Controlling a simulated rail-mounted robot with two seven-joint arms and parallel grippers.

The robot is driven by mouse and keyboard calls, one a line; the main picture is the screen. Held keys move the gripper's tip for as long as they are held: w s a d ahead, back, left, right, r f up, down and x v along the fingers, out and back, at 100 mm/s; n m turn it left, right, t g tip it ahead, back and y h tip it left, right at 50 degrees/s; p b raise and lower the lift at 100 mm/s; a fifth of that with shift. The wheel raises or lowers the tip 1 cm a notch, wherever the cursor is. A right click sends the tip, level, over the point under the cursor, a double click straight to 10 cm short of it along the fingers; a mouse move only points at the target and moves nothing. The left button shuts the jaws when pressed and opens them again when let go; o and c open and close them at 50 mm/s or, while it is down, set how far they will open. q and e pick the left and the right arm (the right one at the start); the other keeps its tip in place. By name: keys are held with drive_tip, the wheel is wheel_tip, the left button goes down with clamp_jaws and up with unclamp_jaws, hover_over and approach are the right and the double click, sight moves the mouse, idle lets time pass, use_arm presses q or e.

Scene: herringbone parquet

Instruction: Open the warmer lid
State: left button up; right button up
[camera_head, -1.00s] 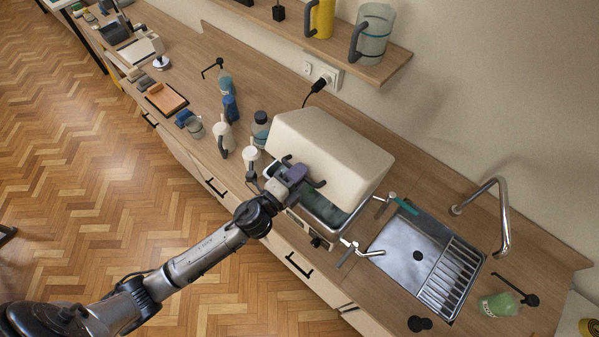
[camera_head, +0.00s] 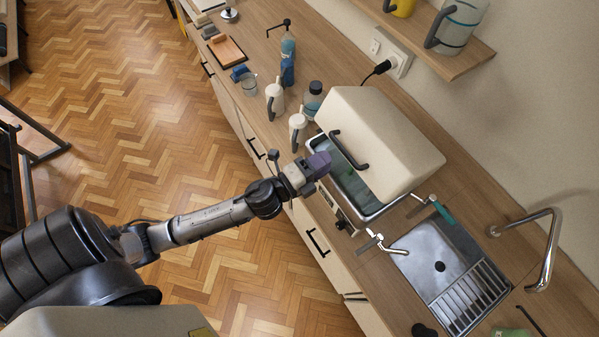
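The warmer's cream lid (camera_head: 385,140) stands tilted up at the back of the warmer, with its dark bar handle (camera_head: 349,150) on the front face. Below it the open steel-rimmed basin (camera_head: 372,208) shows, with dark greenish contents partly hidden under the lid. My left gripper (camera_head: 319,163), with purple fingers, is at the basin's front left edge, just left of the handle and apparently clear of it. Its fingers overlap in this view, so their opening does not show. My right gripper is out of view.
Two white bottles (camera_head: 274,101) and a blue-labelled bottle (camera_head: 313,97) stand left of the warmer. A sink (camera_head: 432,255) with a tap (camera_head: 552,245) is to its right. A shelf (camera_head: 440,45) holding jugs overhangs the back. Drawer handles (camera_head: 317,243) project from the counter front.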

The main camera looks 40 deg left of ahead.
use_arm(q)
drive_tip(key=b+v, duration=0.2)
drive_tip(key=v, duration=0.5)
drive_tip(key=shift+s, duration=0.2)
idle(0.4)
